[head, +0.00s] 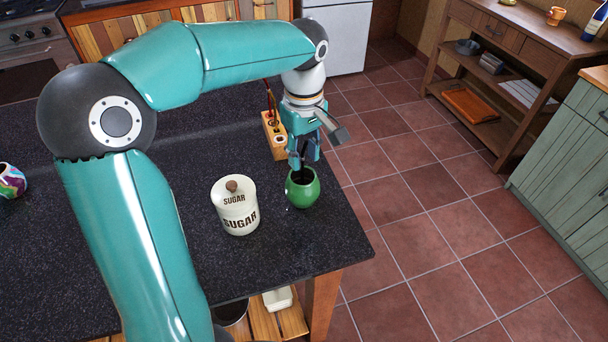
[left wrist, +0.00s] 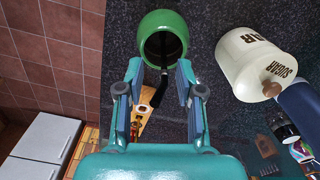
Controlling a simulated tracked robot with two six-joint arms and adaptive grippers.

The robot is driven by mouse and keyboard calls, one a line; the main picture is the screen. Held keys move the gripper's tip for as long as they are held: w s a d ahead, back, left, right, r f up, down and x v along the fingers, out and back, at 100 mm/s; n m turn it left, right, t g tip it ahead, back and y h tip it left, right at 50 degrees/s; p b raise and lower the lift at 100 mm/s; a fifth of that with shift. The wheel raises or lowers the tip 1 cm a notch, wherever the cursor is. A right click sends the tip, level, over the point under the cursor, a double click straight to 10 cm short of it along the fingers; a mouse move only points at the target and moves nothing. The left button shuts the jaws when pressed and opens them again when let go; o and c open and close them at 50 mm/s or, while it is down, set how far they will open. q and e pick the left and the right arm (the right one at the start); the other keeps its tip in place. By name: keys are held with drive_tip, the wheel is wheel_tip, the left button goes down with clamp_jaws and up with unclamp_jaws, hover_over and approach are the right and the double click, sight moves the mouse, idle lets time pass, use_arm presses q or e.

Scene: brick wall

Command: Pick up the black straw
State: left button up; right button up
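A green round pot (head: 303,190) stands on the dark countertop near its right edge. In the left wrist view the pot (left wrist: 163,28) shows its open mouth, and the black straw (left wrist: 159,90) sticks out of it toward my gripper. My left gripper (head: 303,158) points down just above the pot. In the left wrist view its two fingers (left wrist: 157,78) are apart, with the straw between them and a gap on each side. The straw's lower end is hidden inside the pot. My right gripper is not in view.
A white sugar jar (head: 236,207) with a wooden knob stands left of the pot. A wooden block (head: 272,138) stands just behind the gripper. A colourful mug (head: 10,181) is at the far left. The counter's edge and tiled floor lie right of the pot.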

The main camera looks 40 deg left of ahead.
sight(302, 168)
use_arm(q)
drive_tip(key=shift+s+f, duration=0.2)
drive_tip(key=shift+f, duration=1.75)
clamp_jaws()
